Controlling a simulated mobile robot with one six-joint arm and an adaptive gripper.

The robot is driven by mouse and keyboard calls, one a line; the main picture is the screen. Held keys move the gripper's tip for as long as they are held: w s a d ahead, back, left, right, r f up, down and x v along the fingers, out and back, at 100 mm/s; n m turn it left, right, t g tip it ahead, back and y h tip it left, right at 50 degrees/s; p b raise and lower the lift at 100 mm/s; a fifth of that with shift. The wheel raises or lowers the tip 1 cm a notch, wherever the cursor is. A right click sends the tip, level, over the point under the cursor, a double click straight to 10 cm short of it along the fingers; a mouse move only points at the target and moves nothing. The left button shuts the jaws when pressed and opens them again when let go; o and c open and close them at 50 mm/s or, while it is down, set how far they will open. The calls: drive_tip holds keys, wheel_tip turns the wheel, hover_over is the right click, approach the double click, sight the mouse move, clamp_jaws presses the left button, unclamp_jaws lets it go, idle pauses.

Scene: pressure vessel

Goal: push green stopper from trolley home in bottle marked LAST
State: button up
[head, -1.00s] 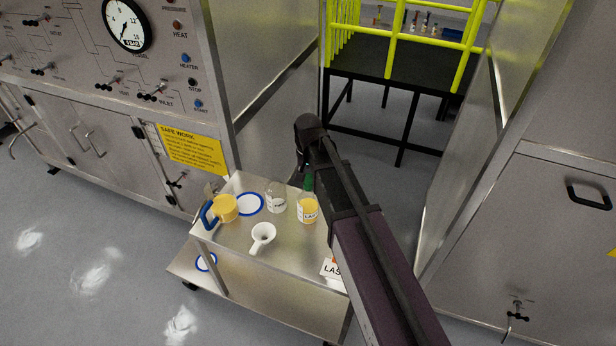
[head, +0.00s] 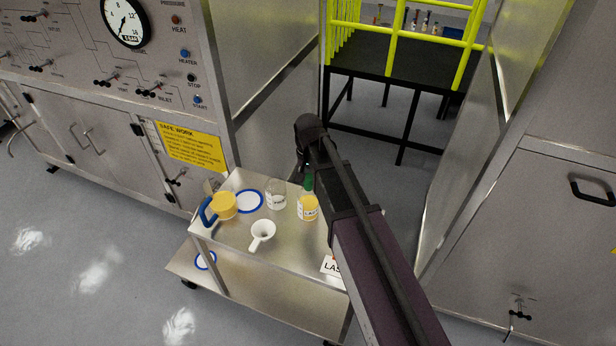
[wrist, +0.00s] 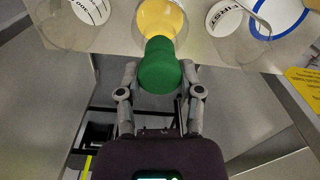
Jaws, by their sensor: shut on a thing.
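The bottle marked LAST (head: 307,208) stands upright on the trolley (head: 285,262), with yellow contents. The green stopper (head: 309,182) is directly above its mouth. In the wrist view the green stopper (wrist: 158,66) sits between my two fingers, its narrower end at the neck of the yellow-filled bottle (wrist: 160,18). My gripper (wrist: 158,78) is shut on the stopper. I cannot tell how deep the stopper sits in the neck. In the head view my arm hides most of the fingers.
A clear bottle (head: 276,198) stands just left of the LAST bottle.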

drive_tip(key=shift+f+b, duration=0.85)
drive_tip(key=shift+f, duration=0.1)
drive_tip(key=o, duration=1.1)
drive_tip(key=shift+r, duration=0.2)
